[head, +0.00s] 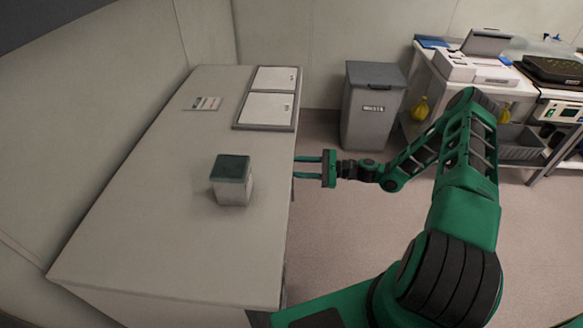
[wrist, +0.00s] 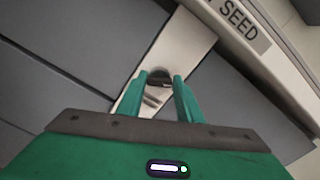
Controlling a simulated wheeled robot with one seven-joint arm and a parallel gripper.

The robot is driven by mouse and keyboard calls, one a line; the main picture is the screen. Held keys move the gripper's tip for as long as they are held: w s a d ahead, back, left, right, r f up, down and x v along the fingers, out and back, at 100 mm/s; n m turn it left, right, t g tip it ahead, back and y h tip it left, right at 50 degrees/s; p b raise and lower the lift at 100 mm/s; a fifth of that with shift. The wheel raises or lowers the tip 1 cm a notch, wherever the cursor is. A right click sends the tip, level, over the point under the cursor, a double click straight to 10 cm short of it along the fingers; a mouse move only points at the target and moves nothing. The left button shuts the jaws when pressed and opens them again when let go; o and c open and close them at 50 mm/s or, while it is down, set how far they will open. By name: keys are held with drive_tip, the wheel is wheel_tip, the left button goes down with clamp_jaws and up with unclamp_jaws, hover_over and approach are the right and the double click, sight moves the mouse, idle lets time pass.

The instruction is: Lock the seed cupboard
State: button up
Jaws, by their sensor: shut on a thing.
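The seed cupboard front (wrist: 75,50) shows in the wrist view as grey panels with a pale crosspiece, under a pale rail marked "SEED" (wrist: 238,22). A small dark lock piece (wrist: 158,77) sits on the pale crosspiece, between my fingertips. I cannot tell whether it is a key or a knob, or which way it is turned. My gripper (wrist: 161,84) is shut on it. In the head view my gripper (head: 297,168) reaches the right edge of the long pale worktop, and that edge hides the cupboard front.
A grey bin (head: 372,105) stands behind my gripper. A bench with equipment (head: 480,70) is at the right. Open floor lies between.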

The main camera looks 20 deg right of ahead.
drive_tip(key=n, duration=1.2)
drive_tip(key=shift+w+d+f+n, duration=0.1)
drive_tip(key=shift+d+f+n, duration=0.1)
drive_tip(key=shift+n, duration=0.1)
idle(0.4)
drive_tip(key=o, duration=1)
drive_tip(key=shift+a, duration=0.1)
drive_tip(key=shift+o, duration=0.2)
drive_tip(key=v, duration=1.1)
drive_tip(key=shift+a+f, duration=0.1)
